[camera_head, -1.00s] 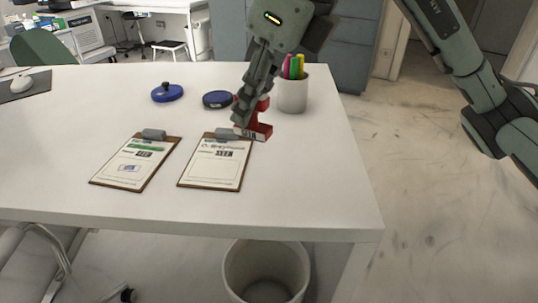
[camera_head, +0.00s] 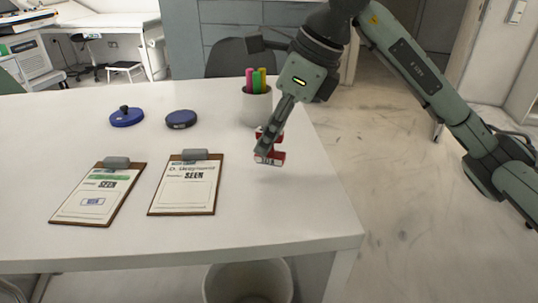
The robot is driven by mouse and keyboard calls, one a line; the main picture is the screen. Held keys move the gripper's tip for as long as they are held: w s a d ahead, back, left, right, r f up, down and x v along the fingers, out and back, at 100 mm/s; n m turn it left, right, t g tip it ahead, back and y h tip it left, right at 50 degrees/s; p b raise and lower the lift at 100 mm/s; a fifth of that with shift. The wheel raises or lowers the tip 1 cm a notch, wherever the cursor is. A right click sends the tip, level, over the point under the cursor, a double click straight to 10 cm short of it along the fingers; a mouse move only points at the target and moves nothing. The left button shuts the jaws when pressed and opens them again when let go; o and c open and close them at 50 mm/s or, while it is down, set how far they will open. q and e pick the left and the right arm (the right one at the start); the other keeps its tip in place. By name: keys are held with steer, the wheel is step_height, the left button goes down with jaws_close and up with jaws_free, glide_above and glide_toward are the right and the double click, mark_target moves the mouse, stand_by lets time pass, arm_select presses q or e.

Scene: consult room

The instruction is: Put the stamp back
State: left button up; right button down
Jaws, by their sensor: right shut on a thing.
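My right gripper (camera_head: 264,150) is shut on a red stamp (camera_head: 271,157), which it holds low over the white desk, to the right of the right clipboard. I cannot tell whether the stamp touches the desk. My left gripper is not in view.
A pale cup (camera_head: 256,106) with coloured markers stands just behind my right gripper. A dark chair (camera_head: 240,58) is behind the desk, and a bin (camera_head: 248,283) is below its front edge. The desk (camera_head: 300,212) is clear at front right.

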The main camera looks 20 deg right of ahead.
mark_target(269, 153)
step_height(269, 153, down, 4)
steer(key=shift+r, duration=0.2)
steer(key=shift+f, duration=0.2)
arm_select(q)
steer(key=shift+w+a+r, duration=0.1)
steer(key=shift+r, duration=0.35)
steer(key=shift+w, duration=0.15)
arm_select(e)
steer(key=shift+f, duration=0.1)
steer(key=c, duration=1.5)
jaws_free()
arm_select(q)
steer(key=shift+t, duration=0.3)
